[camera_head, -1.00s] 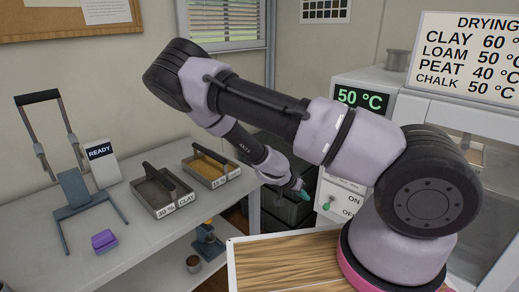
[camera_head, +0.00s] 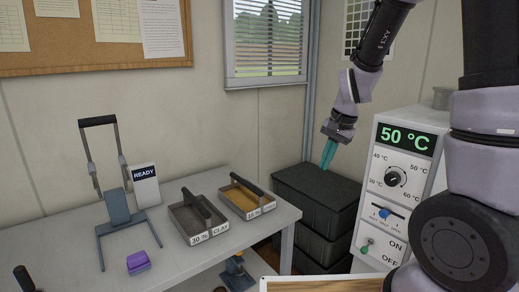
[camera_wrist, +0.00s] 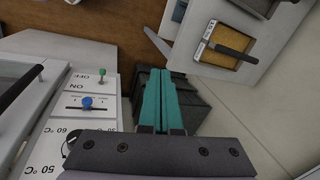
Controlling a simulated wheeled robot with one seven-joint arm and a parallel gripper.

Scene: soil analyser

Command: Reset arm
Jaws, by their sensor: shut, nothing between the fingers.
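My gripper (camera_head: 328,153) is shut and empty, with its teal fingers pointing down. In the head view it hangs in the air above the dark stacked crates (camera_head: 318,187), left of the white control unit (camera_head: 398,185). In the wrist view the teal fingers (camera_wrist: 163,80) lie side by side, with the crates behind them. The control unit shows 50 °C on a green display (camera_head: 405,139). It has a round dial (camera_head: 397,177), a blue slider (camera_head: 384,213) and a green-tipped ON/OFF switch (camera_head: 367,243).
A grey table (camera_head: 185,255) at left holds a tray marked 30 % clay (camera_head: 190,222), a tray of yellowish soil (camera_head: 243,197), a purple block (camera_head: 138,262), a lever-handled stand (camera_head: 118,205) and a READY sign (camera_head: 145,186). Shelf items sit below. A wooden board edge (camera_head: 320,285) is in front.

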